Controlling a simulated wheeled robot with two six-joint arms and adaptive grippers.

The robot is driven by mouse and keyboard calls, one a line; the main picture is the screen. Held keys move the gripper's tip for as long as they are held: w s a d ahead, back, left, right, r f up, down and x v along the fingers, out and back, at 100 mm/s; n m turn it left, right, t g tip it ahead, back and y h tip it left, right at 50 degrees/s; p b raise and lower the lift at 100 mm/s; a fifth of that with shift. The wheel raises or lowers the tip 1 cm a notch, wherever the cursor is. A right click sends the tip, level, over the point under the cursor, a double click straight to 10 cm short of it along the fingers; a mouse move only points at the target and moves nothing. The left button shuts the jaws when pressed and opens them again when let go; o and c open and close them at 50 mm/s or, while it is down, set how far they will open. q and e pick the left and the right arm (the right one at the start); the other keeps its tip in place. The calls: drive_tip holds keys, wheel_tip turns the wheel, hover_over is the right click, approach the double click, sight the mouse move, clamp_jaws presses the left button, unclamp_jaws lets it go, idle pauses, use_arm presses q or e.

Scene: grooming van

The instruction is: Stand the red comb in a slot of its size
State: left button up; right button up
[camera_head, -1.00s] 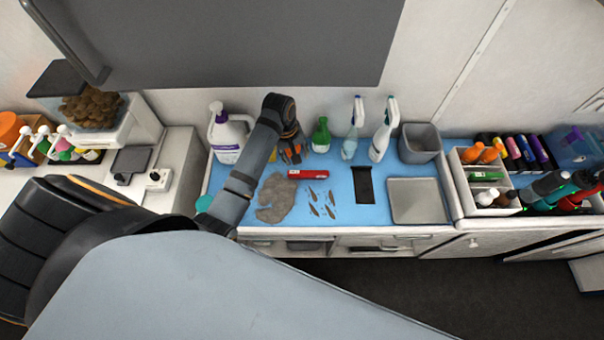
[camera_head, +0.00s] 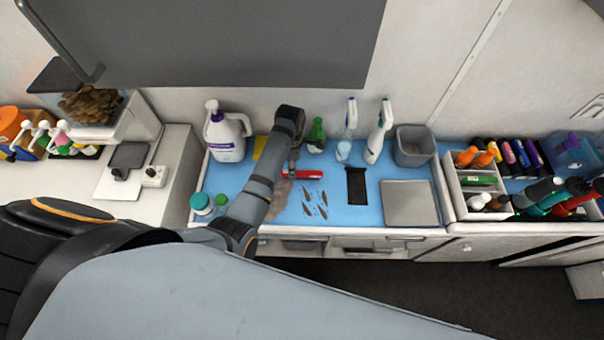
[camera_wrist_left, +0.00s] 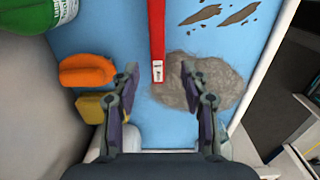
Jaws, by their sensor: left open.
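The red comb (camera_head: 302,174) lies flat on the blue mat (camera_head: 342,217) and shows as a plain red bar in the head view. In the left wrist view the red comb (camera_wrist_left: 157,30) runs from the top edge to a pale-marked end between my fingers. My left gripper (camera_wrist_left: 159,72) is open, one finger on each side of that end and apart from it. In the head view my left gripper (camera_head: 292,166) is over the comb's left end, partly hidden by my arm. My right gripper is not in view. I cannot tell which slot matches the comb.
A white organizer (camera_head: 452,192) with bottles and a green item stands at the right. A grey-brown hair clump (camera_wrist_left: 212,84) and dark scraps (camera_head: 313,203) lie near the comb. Spray bottles (camera_head: 378,135) and a grey bin (camera_head: 413,147) line the back. A grey tray (camera_head: 409,203) lies at right.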

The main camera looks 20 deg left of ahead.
sight(302, 175)
use_arm(q)
drive_tip(key=shift+w+d+f+p, duration=0.15)
drive_tip(key=shift+f+p, duration=0.15)
drive_tip(key=shift+f, duration=1.05)
drive_tip(key=shift+w+d+f+p, duration=0.1)
drive_tip(key=shift+f+p, duration=0.15)
drive_tip(key=shift+f, duration=1.05)
clamp_jaws()
